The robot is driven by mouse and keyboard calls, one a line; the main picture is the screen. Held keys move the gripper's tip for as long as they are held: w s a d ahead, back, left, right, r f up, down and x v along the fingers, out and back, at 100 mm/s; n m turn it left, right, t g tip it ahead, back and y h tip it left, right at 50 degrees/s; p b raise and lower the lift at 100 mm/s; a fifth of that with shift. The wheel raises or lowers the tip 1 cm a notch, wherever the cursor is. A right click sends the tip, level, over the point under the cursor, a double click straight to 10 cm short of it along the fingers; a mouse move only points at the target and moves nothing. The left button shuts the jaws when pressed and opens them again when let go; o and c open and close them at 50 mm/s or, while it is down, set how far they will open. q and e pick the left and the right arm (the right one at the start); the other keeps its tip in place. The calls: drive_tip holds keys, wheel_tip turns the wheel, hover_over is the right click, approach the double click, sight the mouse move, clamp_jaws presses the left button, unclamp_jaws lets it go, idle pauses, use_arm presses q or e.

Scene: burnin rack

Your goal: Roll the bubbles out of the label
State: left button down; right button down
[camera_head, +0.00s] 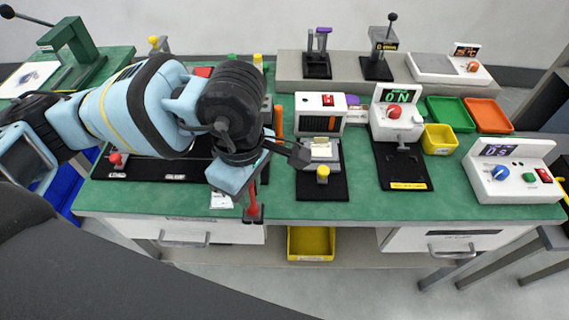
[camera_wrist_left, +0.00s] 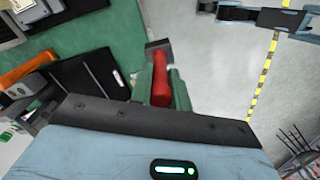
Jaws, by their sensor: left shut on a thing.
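My left gripper (camera_head: 254,190) is low over the front edge of the green bench, left of centre. In the left wrist view it (camera_wrist_left: 161,88) is shut on a red handle with a dark block-like end, which I take for the roller (camera_wrist_left: 160,78). The roller also shows in the head view (camera_head: 253,201), pointing down with its dark end at the bench edge. I cannot tell whether it touches the bench. A small white printed piece (camera_head: 221,201) lies just left of the roller; I cannot tell whether it is the label.
A black mat (camera_head: 140,166) lies left, partly behind my arm. A yellow bin (camera_head: 311,243) sits below the edge.

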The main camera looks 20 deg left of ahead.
idle(0.5)
use_arm(q)
drive_tip(key=a+m, duration=0.1)
drive_tip(key=m, duration=0.3)
drive_tip(key=shift+a+f, duration=0.35)
drive_tip(key=shift+a, duration=0.05)
drive_tip(key=shift+s+a+f+m, duration=0.2)
drive_tip(key=shift+a+m, duration=0.5)
drive_tip(key=shift+m, duration=1.25)
drive_tip(key=shift+s+a+f+m, duration=0.2)
drive_tip(key=shift+a+m, duration=0.45)
drive_tip(key=shift+m, duration=1.35)
drive_tip(key=shift+w+a+f+m, duration=0.1)
drive_tip(key=shift+a+f+m, duration=0.4)
drive_tip(key=shift+m, duration=1.45)
drive_tip(key=shift+a+r, duration=0.15)
drive_tip(key=shift+r, duration=0.05)
